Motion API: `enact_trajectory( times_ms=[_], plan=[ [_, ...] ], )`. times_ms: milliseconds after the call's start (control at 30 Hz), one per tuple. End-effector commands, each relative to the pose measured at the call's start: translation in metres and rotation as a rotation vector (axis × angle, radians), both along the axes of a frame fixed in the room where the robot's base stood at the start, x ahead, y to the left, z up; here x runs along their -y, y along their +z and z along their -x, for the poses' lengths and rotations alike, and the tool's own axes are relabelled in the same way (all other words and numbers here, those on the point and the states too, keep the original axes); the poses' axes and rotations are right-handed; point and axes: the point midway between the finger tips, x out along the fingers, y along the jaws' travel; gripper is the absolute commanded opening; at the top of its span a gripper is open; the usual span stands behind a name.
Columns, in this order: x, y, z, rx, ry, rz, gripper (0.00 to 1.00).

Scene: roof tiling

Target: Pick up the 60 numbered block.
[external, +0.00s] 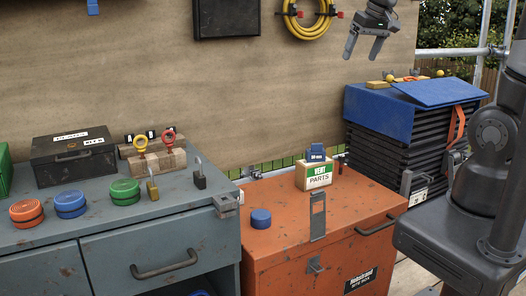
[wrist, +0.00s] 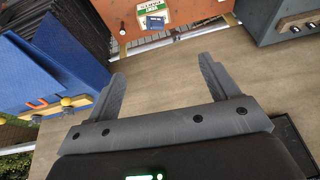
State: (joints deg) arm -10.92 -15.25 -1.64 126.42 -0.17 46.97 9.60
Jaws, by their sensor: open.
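No block with a readable 60 shows in either view. A small blue block (external: 317,153) with a white label stands on the VENT PARTS box (external: 314,177); its marking is too small to read. In the wrist view the block (wrist: 155,22) is upside down near the top edge, by the box (wrist: 150,6). My gripper (external: 363,48) is open and empty, high in front of the wooden wall, well above and to the right of the block. In the wrist view my gripper (wrist: 162,70) has its fingers spread with nothing between them.
The box stands on an orange chest (external: 345,215), with a blue round lid (external: 261,219) nearby. A grey bench (external: 100,228) at left holds round tins, padlocks and a black case (external: 75,155). A dark stack under blue sheeting (external: 380,110) stands at right.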

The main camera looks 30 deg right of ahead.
Motion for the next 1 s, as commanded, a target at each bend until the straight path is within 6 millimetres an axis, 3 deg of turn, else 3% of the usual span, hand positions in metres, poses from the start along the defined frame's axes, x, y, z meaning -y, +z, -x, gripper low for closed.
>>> enact_trajectory(
  times_ms=[200,467,700,1000],
  plan=[
    [-0.043,-0.030,-0.060,-0.054,0.007,-0.007,0.80],
    [-0.101,-0.082,-0.120,-0.107,0.009,-0.004,0.80],
    [-0.161,-0.149,-0.161,-0.151,0.013,0.011,0.80],
    [-0.237,-0.253,-0.188,-0.200,0.021,0.043,0.80]
  ],
)
